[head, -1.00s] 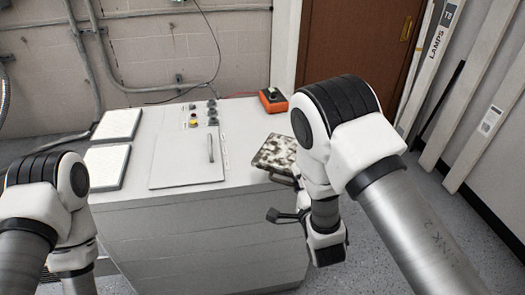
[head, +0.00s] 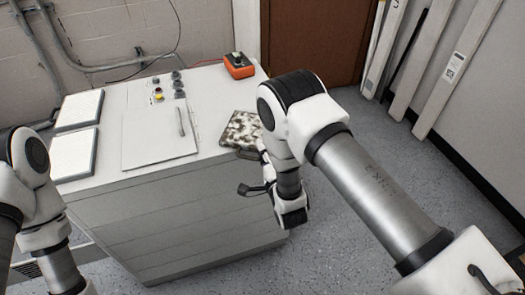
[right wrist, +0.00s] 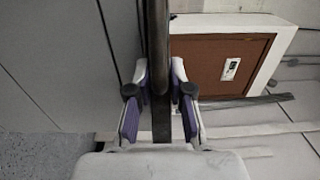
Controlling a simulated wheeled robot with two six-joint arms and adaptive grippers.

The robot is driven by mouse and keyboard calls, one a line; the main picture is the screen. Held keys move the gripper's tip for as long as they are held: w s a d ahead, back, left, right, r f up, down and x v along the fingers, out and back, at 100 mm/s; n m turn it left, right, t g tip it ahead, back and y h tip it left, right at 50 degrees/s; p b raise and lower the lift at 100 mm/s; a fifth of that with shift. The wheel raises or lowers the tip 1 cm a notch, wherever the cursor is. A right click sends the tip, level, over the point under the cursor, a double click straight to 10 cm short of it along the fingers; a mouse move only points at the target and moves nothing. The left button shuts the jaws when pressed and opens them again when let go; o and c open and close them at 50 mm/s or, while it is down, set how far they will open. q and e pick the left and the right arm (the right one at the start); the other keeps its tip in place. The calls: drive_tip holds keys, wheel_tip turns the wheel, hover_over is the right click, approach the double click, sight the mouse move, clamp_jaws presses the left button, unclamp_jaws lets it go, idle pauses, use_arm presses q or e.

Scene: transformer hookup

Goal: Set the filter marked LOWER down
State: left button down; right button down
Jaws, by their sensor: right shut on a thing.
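A speckled, dirty grey-white filter (head: 240,129) is at the right end of the cabinet top, near its edge. I cannot tell whether it rests on the top or hangs just above it, and no LOWER mark is readable. My right gripper (head: 250,172) is at the filter's near side, partly hidden by my own wrist. In the right wrist view, my right gripper (right wrist: 160,95) is shut on a thin dark edge (right wrist: 158,40) that runs between its fingers. My left arm enters at the left of the head view, but its gripper is out of sight.
Two clean white panels (head: 79,109) (head: 74,154) lie at the left of the grey cabinet (head: 200,205). A flat lid (head: 155,140) with a handle is in the middle, with small knobs behind it. An orange box (head: 239,66) stands at the back right corner. Boards lean on the right wall.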

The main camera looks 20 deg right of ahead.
drive_tip(key=shift+f, duration=0.25)
drive_tip(key=c, duration=1.1)
unclamp_jaws()
drive_tip(key=shift+w+a, duration=0.1)
drive_tip(key=shift+w, duration=0.05)
drive_tip(key=shift+o, duration=0.2)
drive_tip(key=shift+w, duration=0.1)
